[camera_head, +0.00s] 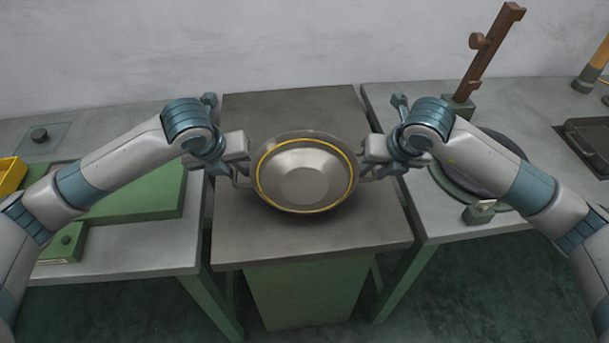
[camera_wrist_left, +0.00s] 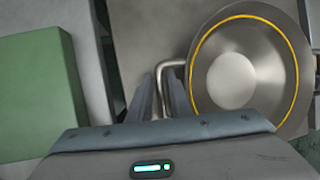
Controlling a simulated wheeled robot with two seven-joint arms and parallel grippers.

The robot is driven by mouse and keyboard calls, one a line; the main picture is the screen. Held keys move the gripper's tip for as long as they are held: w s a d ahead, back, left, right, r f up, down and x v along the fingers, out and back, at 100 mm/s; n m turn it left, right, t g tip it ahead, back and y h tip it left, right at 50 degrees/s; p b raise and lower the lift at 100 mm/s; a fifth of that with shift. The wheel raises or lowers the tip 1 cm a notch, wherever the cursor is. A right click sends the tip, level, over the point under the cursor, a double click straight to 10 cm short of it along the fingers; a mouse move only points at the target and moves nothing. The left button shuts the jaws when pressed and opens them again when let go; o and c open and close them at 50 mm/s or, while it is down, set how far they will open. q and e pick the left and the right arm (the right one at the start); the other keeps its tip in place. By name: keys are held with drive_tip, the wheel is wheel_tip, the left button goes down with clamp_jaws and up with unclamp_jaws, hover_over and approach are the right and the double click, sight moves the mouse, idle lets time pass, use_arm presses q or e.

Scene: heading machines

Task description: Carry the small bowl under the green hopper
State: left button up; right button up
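The bowl (camera_head: 305,184) is a round, shallow metal one with a yellow ring inside its rim and a handle on each side. It is over the middle stand; whether it rests there or hangs just above, I cannot tell. My left gripper (camera_head: 240,172) is at its left handle. In the left wrist view the fingers (camera_wrist_left: 162,95) stand close on both sides of the handle, beside the bowl (camera_wrist_left: 250,70); whether they press on it is unclear. My right gripper (camera_head: 368,171) is at the right handle, its fingertips too small to judge. I cannot make out a green hopper.
The middle stand's grey top (camera_head: 310,240) is clear around the bowl. The left table holds a green plate (camera_head: 135,200) and a yellow bin (camera_head: 10,175). The right table holds a dark round disc (camera_head: 480,175) and a brown upright post (camera_head: 490,50). Gaps separate the tables.

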use_arm(q)
drive_tip(key=shift+c, duration=0.3)
use_arm(e)
drive_tip(key=shift+c, duration=0.4)
use_arm(q)
clamp_jaws()
use_arm(e)
drive_tip(key=c, duration=0.5)
clamp_jaws()
drive_tip(key=shift+r, duration=0.1)
